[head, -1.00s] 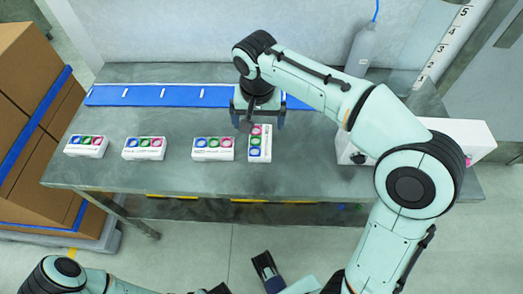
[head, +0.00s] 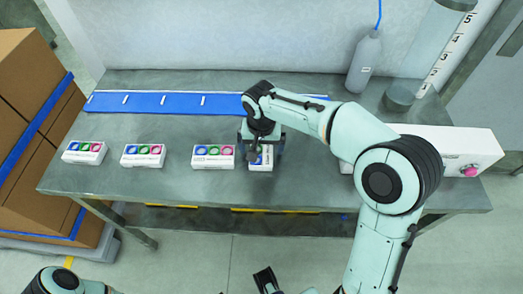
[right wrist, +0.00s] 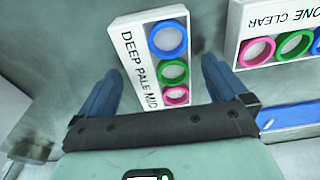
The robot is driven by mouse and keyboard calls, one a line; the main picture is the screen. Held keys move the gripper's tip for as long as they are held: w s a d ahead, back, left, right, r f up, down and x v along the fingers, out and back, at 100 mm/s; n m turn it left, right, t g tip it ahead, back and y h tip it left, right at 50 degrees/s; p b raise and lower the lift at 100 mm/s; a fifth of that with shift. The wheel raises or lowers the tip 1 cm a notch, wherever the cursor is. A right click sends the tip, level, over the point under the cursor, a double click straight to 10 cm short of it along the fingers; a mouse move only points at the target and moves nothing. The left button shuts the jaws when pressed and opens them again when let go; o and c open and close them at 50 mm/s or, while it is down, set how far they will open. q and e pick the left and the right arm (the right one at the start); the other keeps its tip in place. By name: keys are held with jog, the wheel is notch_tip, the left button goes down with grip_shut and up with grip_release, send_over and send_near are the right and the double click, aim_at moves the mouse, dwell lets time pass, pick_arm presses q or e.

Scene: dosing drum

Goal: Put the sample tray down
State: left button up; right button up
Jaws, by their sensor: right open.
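The sample tray (head: 261,163) is a white block with blue, green and pink rings, standing lengthwise front to back on the grey table. My right gripper (head: 262,148) is over it and hides much of it in the head view. In the right wrist view the tray (right wrist: 146,62), lettered "DEEP PALE MID", lies between the two blue fingers of the open right gripper (right wrist: 157,75), with gaps on both sides. Part of my left gripper (head: 267,281) shows at the bottom edge of the head view; its jaws cannot be made out.
Three similar trays stand in a row to the left: one close by (head: 212,162), one farther (head: 143,161), one near the left end (head: 84,158). A blue strip (head: 150,103) runs behind. A white box (head: 470,150) and a grey bottle (head: 364,62) are right.

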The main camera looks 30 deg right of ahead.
jog(key=c, duration=1.3)
jog(key=shift+o, duration=0.2)
jog(key=shift+r, duration=0.1)
